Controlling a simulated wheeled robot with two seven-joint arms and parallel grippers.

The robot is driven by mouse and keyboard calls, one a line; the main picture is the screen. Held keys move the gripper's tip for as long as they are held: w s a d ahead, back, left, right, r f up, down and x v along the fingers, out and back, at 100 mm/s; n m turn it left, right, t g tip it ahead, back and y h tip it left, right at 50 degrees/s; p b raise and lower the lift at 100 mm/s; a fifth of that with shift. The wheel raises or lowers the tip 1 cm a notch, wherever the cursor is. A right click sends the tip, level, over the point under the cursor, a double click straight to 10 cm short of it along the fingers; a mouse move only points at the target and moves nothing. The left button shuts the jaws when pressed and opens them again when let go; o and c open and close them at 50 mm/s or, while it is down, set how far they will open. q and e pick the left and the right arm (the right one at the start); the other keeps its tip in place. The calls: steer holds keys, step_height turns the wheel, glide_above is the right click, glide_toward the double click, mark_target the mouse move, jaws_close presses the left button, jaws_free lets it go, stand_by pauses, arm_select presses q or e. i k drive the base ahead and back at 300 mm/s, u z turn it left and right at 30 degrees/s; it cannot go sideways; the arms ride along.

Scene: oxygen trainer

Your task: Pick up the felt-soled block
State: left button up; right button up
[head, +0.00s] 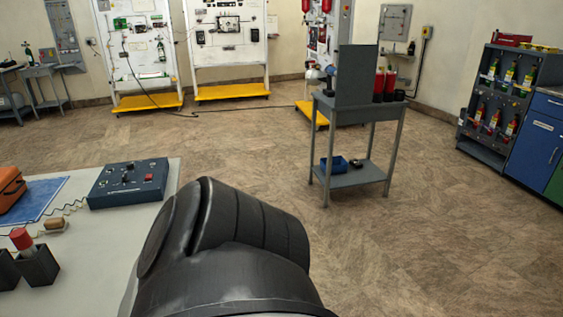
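A small tan block (55,223) with a paler underside lies near the left edge of the pale table (110,255). It looks like the felt-soled block, but it is too small to tell whether the sole is felt. Nothing touches it from above. Neither of my grippers is in view. A large black link of one of my arms fills the lower middle and covers part of the table's right side.
Around the block are a blue control box (128,181), an orange case (9,189) on a blue mat (42,196), a coiled cord and a dark holder (38,267) with a red-topped item (21,239). A grey cart (350,178) stands beyond open floor.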

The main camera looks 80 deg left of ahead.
mark_target(58, 224)
steer(key=k, duration=2.1)
steer(key=u, duration=1.8)
